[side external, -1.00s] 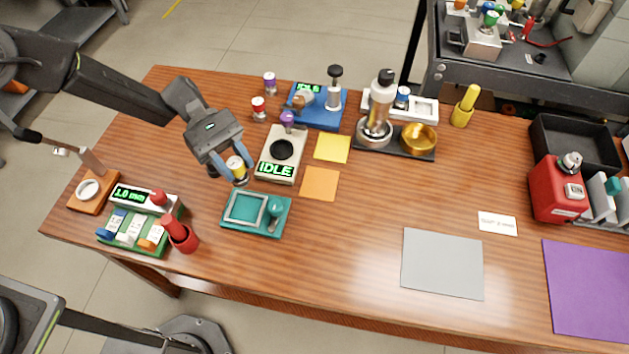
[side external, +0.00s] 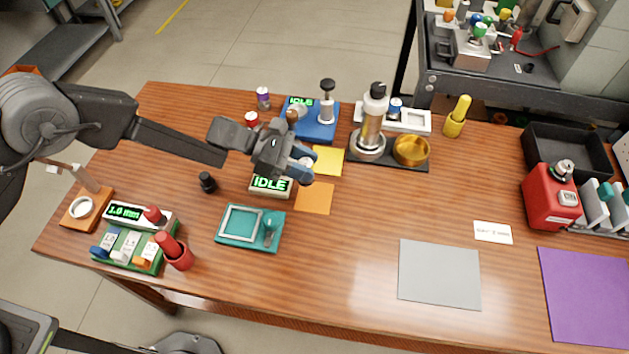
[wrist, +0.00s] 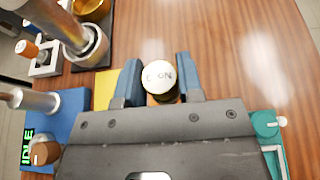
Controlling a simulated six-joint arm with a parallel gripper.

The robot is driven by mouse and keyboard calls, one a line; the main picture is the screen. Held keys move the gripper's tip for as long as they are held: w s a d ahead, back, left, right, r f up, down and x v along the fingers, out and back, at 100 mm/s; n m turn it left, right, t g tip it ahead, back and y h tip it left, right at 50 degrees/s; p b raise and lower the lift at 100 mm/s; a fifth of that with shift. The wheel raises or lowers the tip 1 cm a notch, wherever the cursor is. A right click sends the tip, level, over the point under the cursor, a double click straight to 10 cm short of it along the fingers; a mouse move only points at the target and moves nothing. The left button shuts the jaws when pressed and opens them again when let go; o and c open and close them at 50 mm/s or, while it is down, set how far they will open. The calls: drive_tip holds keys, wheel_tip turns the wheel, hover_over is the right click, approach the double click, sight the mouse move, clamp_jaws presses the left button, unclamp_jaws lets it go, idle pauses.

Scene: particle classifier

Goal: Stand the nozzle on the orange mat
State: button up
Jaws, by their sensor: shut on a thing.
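My gripper (side external: 301,165) is shut on a short round piece that I take to be the nozzle (wrist: 159,77). Its white top carries dark, partly readable lettering, and blue-grey fingers sit on both sides of it in the wrist view. In the side view it is mostly hidden by my gripper. The orange mat (side external: 314,199) lies flat on the wooden table, bare where visible, just below and right of my gripper in the side view. In the wrist view only a small orange patch shows behind the held piece. The gap between piece and mat is hard to tell.
The yellow mat (side external: 329,159) lies behind the orange one. The IDLE device (side external: 269,184) is left of it, partly hidden. A teal tray (side external: 250,240) stands front left, and a small black piece (side external: 208,183) stands further left. Open table lies right of the orange mat.

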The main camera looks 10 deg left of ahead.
drive_tip(key=shift+s+x, duration=0.2)
drive_tip(key=shift+x, duration=0.95)
drive_tip(key=shift+f, duration=2.2)
drive_tip(key=shift+f, duration=0.1)
drive_tip(key=o, duration=1)
drive_tip(key=v, duration=1.2)
